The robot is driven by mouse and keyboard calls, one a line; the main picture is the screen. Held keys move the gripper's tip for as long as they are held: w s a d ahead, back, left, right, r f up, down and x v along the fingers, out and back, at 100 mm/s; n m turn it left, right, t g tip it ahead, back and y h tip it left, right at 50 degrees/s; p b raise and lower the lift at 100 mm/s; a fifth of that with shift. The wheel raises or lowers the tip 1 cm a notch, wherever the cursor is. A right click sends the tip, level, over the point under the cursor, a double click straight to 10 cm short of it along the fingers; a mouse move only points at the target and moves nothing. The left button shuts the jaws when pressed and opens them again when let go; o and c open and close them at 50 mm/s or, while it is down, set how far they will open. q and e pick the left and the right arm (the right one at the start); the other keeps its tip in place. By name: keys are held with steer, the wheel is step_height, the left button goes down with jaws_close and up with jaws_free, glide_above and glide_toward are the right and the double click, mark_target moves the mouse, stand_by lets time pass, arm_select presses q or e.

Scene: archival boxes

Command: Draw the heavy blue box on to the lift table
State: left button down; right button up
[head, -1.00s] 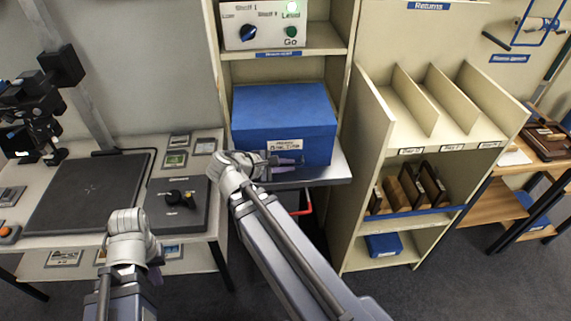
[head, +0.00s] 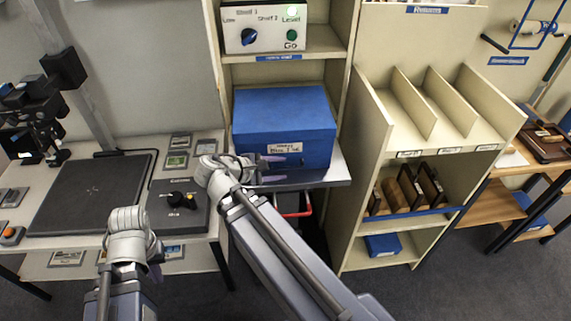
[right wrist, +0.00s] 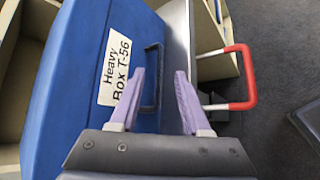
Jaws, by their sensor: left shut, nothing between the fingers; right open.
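The blue box (head: 283,125), labelled "Heavy Box T-56" in the right wrist view (right wrist: 70,80), sits in the shelf bay. The metal lift table (head: 335,172) is right below its front edge. A dark handle (right wrist: 152,80) is on the box front. My right gripper (head: 270,169) is open in front of the box. In the right wrist view its fingers (right wrist: 157,98) stand on either side of the handle's line, apart from it as far as I can tell. My left gripper (head: 154,272) is low at the left, shut and empty, partly hidden by its wrist.
A red handle (right wrist: 243,80) projects beside the lift table. The control panel (head: 264,26) above has a lit green "Level" lamp. A bench (head: 60,255) with a black pad (head: 90,195) stands left, a divided shelf unit (head: 430,110) right.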

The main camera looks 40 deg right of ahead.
steer(key=shift+p+v, duration=0.7)
steer(key=shift+v, duration=1.35)
